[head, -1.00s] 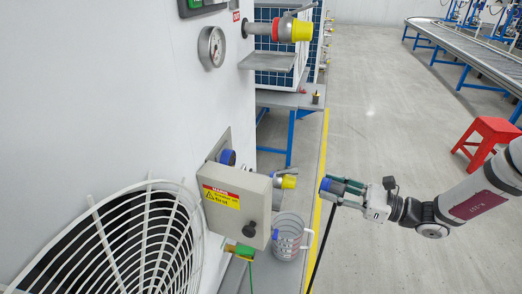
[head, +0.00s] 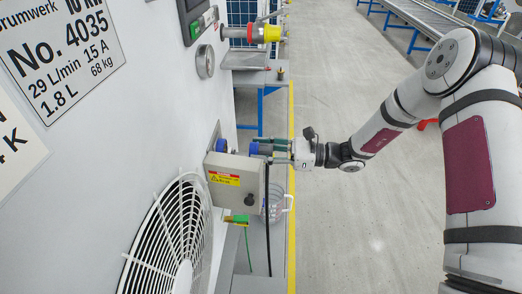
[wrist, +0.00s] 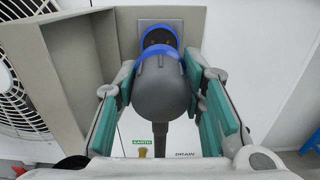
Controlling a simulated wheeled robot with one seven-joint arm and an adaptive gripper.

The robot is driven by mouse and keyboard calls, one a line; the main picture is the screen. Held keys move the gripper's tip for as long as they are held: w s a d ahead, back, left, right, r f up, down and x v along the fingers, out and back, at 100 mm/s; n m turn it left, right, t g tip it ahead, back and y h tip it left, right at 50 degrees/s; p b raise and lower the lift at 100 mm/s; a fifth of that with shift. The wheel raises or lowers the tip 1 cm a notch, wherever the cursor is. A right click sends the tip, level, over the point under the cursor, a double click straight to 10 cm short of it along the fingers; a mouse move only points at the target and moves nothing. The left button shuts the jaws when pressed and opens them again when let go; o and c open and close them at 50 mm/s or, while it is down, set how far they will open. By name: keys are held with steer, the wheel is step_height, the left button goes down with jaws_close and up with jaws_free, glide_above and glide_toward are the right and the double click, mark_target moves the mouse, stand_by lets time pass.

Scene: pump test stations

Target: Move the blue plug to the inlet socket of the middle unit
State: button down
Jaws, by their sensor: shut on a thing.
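My gripper (head: 270,148) is shut on the blue plug (head: 255,148), with its fingers on both sides of the plug's grey body (wrist: 162,88) in the wrist view. A black cable (head: 267,225) hangs from the plug. The blue inlet socket (head: 221,145) is on the white unit's wall, just left of the plug, with a small gap between them in the head view. In the wrist view the socket's dark face (wrist: 157,37) shows straight ahead on a grey plate, partly covered by the plug. I cannot tell whether this unit is the middle one.
A grey box (head: 236,182) with a warning label stands close below the socket. A clear jug (head: 275,204) and a green connector (head: 238,219) are lower down.

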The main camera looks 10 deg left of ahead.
mark_target(225, 149)
steer(key=shift+a, duration=0.15)
steer(key=shift+s+a, duration=0.15)
steer(key=shift+a, duration=2.55)
steer(key=shift+a, duration=0.55)
stand_by(0.4)
steer(key=c, duration=1)
jaws_free()
steer(key=shift+o, duration=0.2)
steer(key=d, duration=1.2)
steer(key=shift+w, duration=0.3)
steer(key=shift+r, duration=0.1)
